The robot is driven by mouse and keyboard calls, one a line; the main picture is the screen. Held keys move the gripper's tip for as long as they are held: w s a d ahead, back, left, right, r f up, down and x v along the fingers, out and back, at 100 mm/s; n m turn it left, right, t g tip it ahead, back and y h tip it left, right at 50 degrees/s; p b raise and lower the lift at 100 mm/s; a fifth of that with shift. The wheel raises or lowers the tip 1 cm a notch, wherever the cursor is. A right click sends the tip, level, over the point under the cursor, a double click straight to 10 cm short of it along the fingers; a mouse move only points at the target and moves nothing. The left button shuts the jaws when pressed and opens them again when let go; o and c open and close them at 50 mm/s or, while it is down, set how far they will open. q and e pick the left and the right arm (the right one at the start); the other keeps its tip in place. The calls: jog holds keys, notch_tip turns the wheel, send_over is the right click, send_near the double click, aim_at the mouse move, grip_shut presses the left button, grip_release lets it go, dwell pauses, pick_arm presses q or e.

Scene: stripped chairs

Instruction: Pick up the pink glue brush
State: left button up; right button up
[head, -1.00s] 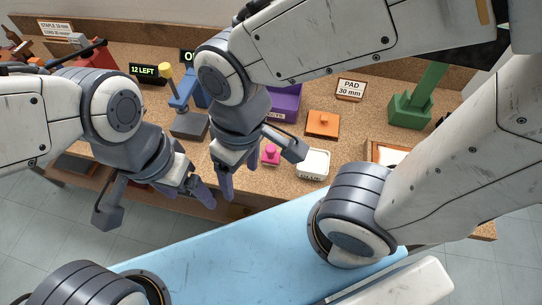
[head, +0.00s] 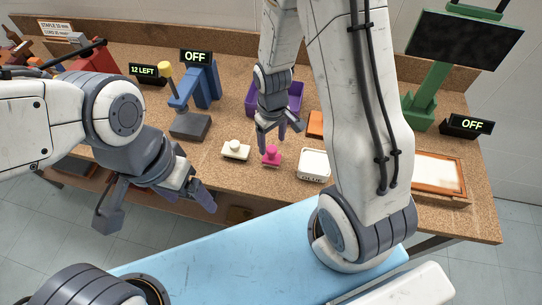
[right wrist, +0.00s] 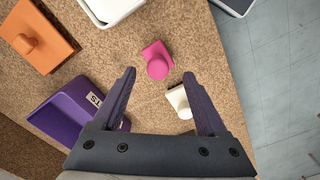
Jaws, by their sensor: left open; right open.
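The pink glue brush (head: 271,156), a round knob on a square base, stands on the brown bench. My right gripper (head: 274,142) is open and empty just above and behind it, pointing down. In the right wrist view the pink glue brush (right wrist: 157,64) lies between and slightly beyond the two spread fingertips (right wrist: 160,74). I see no contact. A similar white brush (head: 235,149) stands to its left; in the right wrist view it (right wrist: 178,101) shows beside the right-hand finger. My left gripper (head: 200,193) is open and empty near the bench's front edge, at left.
A white glue tray (head: 314,163) stands right of the pink brush. A blue press (head: 184,97) stands at left. The bench front is mostly clear.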

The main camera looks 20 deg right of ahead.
aim_at(272, 149)
jog(key=shift+w+f+p, duration=0.15)
jog(key=shift+f+p, duration=0.2)
jog(key=shift+f, duration=1.2)
jog(key=shift+w+f+p, duration=0.15)
jog(key=shift+f+p, duration=0.2)
jog(key=shift+f, duration=1.2)
grip_shut()
